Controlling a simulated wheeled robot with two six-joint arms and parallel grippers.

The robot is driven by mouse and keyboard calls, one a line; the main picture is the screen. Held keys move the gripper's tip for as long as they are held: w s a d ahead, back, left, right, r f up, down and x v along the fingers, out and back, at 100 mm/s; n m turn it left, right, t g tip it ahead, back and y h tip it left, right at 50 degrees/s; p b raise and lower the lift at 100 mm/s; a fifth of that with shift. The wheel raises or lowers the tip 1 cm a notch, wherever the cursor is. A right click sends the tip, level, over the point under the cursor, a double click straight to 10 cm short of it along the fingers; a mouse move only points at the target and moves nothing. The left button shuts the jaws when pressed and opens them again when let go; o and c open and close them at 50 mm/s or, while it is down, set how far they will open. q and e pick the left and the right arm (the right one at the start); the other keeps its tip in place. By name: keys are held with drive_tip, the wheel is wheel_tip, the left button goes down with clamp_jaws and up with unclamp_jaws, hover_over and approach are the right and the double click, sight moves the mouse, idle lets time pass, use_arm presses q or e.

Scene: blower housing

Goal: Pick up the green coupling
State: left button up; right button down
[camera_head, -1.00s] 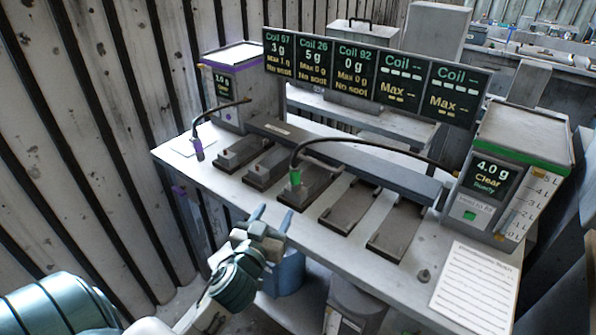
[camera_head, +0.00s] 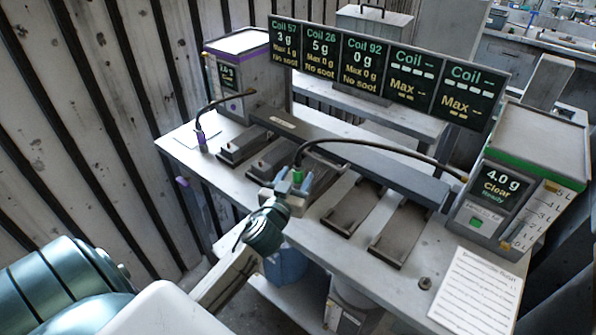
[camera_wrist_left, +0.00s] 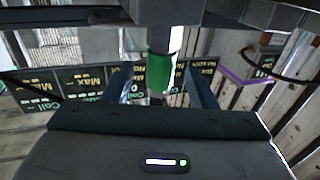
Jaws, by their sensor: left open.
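The green coupling (camera_head: 298,175) sits at the end of a black hose, over the middle coil block on the bench. In the left wrist view the green coupling (camera_wrist_left: 161,72) shows as a green band on a grey cylinder. My left gripper (camera_head: 294,184) is open, with its blue fingers on either side of the coupling. In the wrist view the left gripper's fingers (camera_wrist_left: 162,86) stand apart with the coupling between them. A gap shows beside each finger, so the fingers do not appear to touch it. My right gripper is in neither view.
The bench (camera_head: 365,270) holds several coil cradles. A green-trimmed unit (camera_head: 500,195) reading 4.0 g stands right, joined to the black hose (camera_head: 375,150). A purple-trimmed unit (camera_head: 245,85) stands left with a purple coupling (camera_head: 201,138). A display board (camera_head: 385,70) spans the back. A paper sheet (camera_head: 475,290) lies front right.

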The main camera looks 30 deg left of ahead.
use_arm(q)
drive_tip(key=shift+x, duration=1.2)
drive_tip(key=shift+s, duration=0.1)
drive_tip(key=c, duration=0.3)
clamp_jaws()
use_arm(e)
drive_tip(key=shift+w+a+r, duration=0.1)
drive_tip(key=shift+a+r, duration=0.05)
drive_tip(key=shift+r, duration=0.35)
use_arm(q)
drive_tip(key=shift+r, duration=0.1)
